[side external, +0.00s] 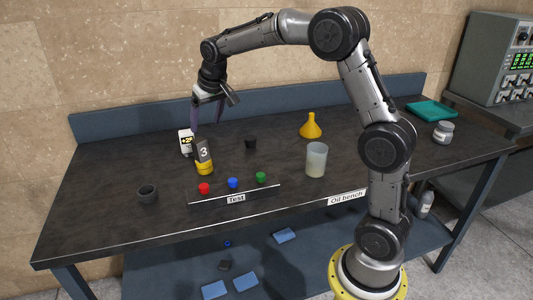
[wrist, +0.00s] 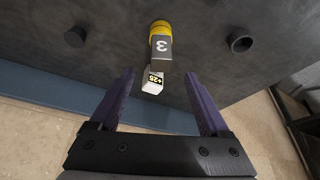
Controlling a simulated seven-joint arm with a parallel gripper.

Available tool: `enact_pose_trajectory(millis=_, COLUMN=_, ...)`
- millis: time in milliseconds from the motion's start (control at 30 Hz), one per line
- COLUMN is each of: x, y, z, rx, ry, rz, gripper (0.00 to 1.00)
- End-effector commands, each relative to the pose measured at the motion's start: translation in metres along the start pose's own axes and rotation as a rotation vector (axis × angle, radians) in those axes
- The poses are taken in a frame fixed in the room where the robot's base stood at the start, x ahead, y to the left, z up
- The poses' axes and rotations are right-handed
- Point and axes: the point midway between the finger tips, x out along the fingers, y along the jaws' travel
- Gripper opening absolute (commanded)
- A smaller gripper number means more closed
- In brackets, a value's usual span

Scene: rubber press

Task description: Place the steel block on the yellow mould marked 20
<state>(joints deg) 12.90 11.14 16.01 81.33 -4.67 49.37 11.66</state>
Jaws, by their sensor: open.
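A grey block (side external: 203,150) marked 3 stands over a yellow round piece (side external: 205,169) on the dark bench. Both show in the wrist view, the block (wrist: 160,48) nearer me than the yellow piece (wrist: 160,28). I cannot tell whether they are joined, and I see no 20 on the yellow. A white block (side external: 185,143) with a black and yellow label stands just behind them; in the wrist view its label (wrist: 153,83) seems to read +25. My gripper (side external: 207,117) is open and empty above these pieces, its purple fingers (wrist: 159,74) apart and pointing down.
A dark cup (side external: 147,194) stands at front left and a black piece (side external: 250,143) behind. A Test strip (side external: 236,197) has red, blue and green buttons. The left bench is mostly free.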

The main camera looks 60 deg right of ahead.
Motion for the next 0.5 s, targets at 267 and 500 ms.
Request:
enact_pose_trajectory(millis=267, x=-0.090, y=-0.015, z=0.084, rx=-0.107, ry=0.038, rz=-0.051, gripper=0.80)
enact_pose_trajectory(millis=500, x=-0.145, y=-0.011, z=0.209, rx=-0.234, ry=0.072, rz=-0.111, gripper=0.80)
